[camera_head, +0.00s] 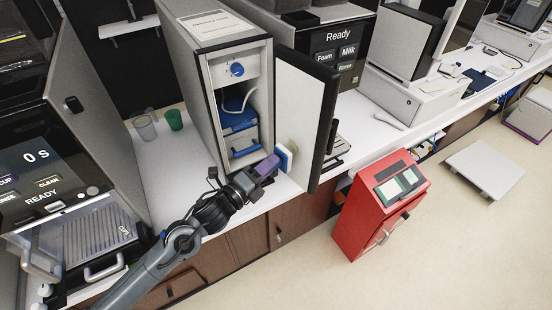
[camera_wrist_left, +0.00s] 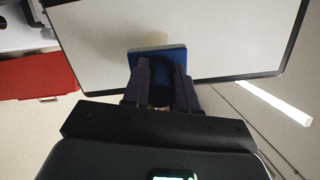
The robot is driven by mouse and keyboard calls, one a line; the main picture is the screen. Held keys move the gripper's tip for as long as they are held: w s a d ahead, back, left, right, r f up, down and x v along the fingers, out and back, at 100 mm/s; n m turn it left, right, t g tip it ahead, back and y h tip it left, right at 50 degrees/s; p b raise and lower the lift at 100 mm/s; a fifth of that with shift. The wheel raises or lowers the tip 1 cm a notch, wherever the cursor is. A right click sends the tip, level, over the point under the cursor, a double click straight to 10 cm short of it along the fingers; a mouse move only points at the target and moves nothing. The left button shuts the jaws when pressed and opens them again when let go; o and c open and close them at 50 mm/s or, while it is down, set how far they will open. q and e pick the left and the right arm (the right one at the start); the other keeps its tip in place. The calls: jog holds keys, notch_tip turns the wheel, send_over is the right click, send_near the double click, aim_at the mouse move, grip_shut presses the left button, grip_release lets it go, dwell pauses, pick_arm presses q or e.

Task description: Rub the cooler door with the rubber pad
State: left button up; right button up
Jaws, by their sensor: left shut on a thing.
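The cooler door (camera_head: 303,100) stands swung open, its pale inner face turned toward my left arm. It fills the top of the left wrist view (camera_wrist_left: 225,45), where a faint beige smudge (camera_wrist_left: 150,41) shows just above the pad. The rubber pad (camera_head: 284,158), blue with a white face, is upright at the lower part of the door. It also shows in the left wrist view (camera_wrist_left: 157,50). My left gripper (camera_head: 267,167) is shut on the pad. The pad is at or very near the door face; I cannot tell whether it touches. My right gripper is not in view.
The open cooler (camera_head: 202,70) holds a blue container (camera_head: 240,130) and a tube. Two cups (camera_head: 174,120) stand left of it on the white counter (camera_head: 180,165). A coffee machine (camera_head: 335,50) is behind the door. A red cabinet (camera_head: 372,215) stands on the floor at right.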

pick_arm(q)
jog(key=shift+s+a, duration=0.35)
jog(key=shift+a, duration=0.1)
jog(key=shift+s+a, duration=0.1)
jog(key=p+v, duration=0.1)
jog(key=v, duration=0.1)
jog(key=shift+s+a, duration=0.1)
jog(key=shift+a, duration=0.25)
dwell(0.6)
